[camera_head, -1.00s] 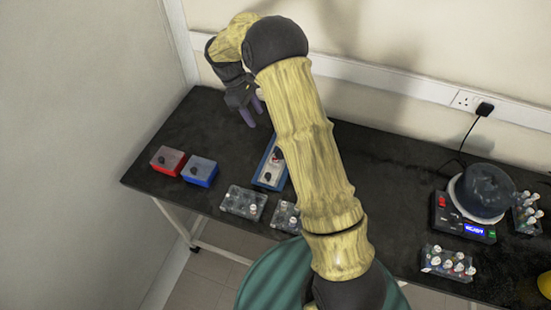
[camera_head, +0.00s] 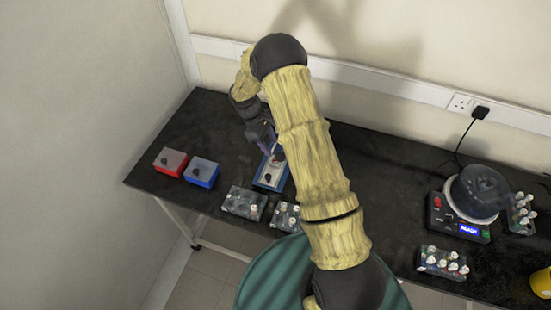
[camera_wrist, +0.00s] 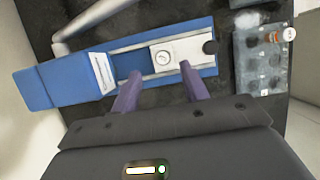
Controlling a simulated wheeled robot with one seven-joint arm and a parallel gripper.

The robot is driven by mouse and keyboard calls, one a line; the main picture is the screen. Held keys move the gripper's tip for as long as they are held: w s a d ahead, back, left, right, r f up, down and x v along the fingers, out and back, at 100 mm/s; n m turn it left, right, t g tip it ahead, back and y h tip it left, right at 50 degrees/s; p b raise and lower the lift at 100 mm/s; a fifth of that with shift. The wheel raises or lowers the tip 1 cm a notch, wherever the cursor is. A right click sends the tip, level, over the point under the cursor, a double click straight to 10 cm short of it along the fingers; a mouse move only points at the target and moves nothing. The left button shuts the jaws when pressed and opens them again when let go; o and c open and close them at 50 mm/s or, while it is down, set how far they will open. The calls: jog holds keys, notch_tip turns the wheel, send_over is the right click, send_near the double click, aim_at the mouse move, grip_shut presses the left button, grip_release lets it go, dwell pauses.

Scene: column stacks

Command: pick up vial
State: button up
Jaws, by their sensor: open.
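Several small white-capped vials stand in dark racks, and I cannot tell which one the task means. One white-capped vial (camera_wrist: 289,35) shows at the right of the wrist view, in a grey rack (camera_wrist: 250,85). In the head view, a vial (camera_head: 253,207) stands in the front rack (camera_head: 235,200). My gripper (camera_wrist: 160,86) is open with nothing between its purple fingers. It is above the near edge of a blue device (camera_wrist: 60,82) with a pale carriage (camera_wrist: 182,52) bearing a white round piece. My arm partly hides this device in the head view (camera_head: 263,186).
A red box (camera_head: 171,161) and a blue box (camera_head: 201,172) stand left of the device. A second front rack (camera_head: 285,217) is partly behind my arm. A machine with a dark round top (camera_head: 480,190) and more vial racks (camera_head: 443,263) stand at right. The back-left table is clear.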

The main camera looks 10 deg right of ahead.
jog(key=shift+p+x, duration=1.2)
jog(key=shift+x, duration=1.35)
jog(key=shift+s+a, duration=0.15)
grip_shut()
